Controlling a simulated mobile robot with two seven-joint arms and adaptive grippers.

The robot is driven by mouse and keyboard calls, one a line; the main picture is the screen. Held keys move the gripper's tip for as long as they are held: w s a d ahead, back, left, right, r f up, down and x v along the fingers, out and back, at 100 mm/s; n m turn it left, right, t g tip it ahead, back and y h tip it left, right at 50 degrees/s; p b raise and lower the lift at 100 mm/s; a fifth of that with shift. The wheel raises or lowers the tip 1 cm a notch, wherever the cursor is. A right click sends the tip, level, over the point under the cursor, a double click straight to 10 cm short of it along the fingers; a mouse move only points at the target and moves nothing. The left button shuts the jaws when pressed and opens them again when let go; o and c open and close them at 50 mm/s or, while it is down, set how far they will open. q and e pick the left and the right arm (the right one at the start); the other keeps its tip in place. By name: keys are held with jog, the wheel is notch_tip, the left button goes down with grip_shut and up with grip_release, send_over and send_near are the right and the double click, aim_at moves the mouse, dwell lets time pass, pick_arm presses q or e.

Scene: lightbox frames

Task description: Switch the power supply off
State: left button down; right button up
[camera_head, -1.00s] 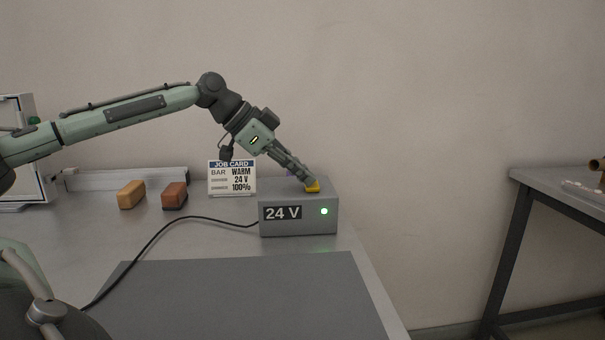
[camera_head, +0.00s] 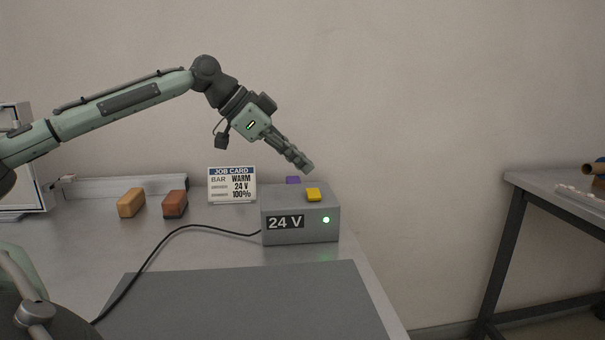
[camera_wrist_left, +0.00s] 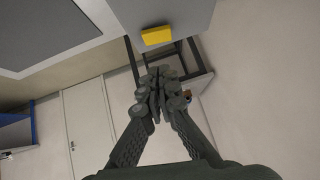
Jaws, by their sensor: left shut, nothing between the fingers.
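The power supply (camera_head: 290,232) is a grey box marked 24 V on the table. Its round lamp (camera_head: 326,220) glows green on the front. A yellow button (camera_head: 313,194) is on its top; it also shows in the left wrist view (camera_wrist_left: 156,36). A purple piece (camera_head: 293,180) shows at the back of the box, partly hidden. My left gripper (camera_head: 309,168) is shut and empty, a little above the yellow button and apart from it; its fingers meet in the left wrist view (camera_wrist_left: 160,78). My right gripper is not in view.
A tan block (camera_head: 131,203) and a red-brown block (camera_head: 175,204) lie further left. A black cable (camera_head: 165,240) runs from the box. A dark grey mat (camera_head: 240,300) lies in front.

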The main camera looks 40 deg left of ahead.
pick_arm(q)
jog(key=b+v, duration=0.1)
jog(key=v, duration=0.7)
jog(key=shift+s+r, duration=0.3)
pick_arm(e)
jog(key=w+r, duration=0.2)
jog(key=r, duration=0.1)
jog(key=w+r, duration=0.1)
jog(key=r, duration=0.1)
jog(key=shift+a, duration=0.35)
pick_arm(q)
jog(key=shift+a, duration=0.1)
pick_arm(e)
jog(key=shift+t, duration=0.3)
